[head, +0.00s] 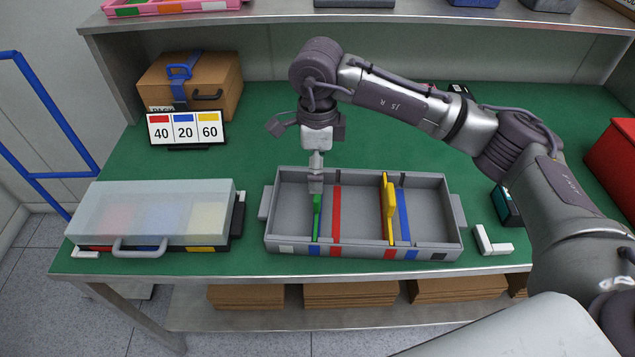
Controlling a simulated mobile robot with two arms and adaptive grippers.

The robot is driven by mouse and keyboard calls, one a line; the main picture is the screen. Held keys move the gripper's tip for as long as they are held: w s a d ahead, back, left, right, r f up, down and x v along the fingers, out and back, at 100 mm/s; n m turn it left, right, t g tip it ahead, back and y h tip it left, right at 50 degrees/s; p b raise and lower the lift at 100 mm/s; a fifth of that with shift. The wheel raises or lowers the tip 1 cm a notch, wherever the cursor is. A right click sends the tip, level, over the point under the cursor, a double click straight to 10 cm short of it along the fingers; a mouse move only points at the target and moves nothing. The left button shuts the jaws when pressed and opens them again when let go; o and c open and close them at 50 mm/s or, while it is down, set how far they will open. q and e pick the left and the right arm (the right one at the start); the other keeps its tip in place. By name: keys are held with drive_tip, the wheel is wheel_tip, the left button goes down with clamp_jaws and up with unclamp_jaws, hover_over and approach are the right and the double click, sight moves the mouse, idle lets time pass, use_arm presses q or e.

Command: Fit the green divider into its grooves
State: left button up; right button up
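The green divider (317,222) stands roughly upright inside the left part of a grey tray (455,183), running front to back. Its lower front end is near a blue mark on the tray's front wall. My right gripper (316,186) points down over the tray's back left part, with its fingers closed at the divider's top back end. The fingers hide that end, and I cannot tell whether the divider's edges sit in the grooves. My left gripper is not in view.
A red strip (336,220), a yellow divider (388,212) and a blue strip (403,218) are in the tray. A clear-lidded case (150,207) stands left. A 40-20-60 sign (186,130) and brown case (215,85) stand behind. A white L-shaped piece (491,243) lies right.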

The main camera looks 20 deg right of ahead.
wheel_tip(320, 180, up, 5)
drive_tip(key=shift+f, duration=0.1)
idle(0.6)
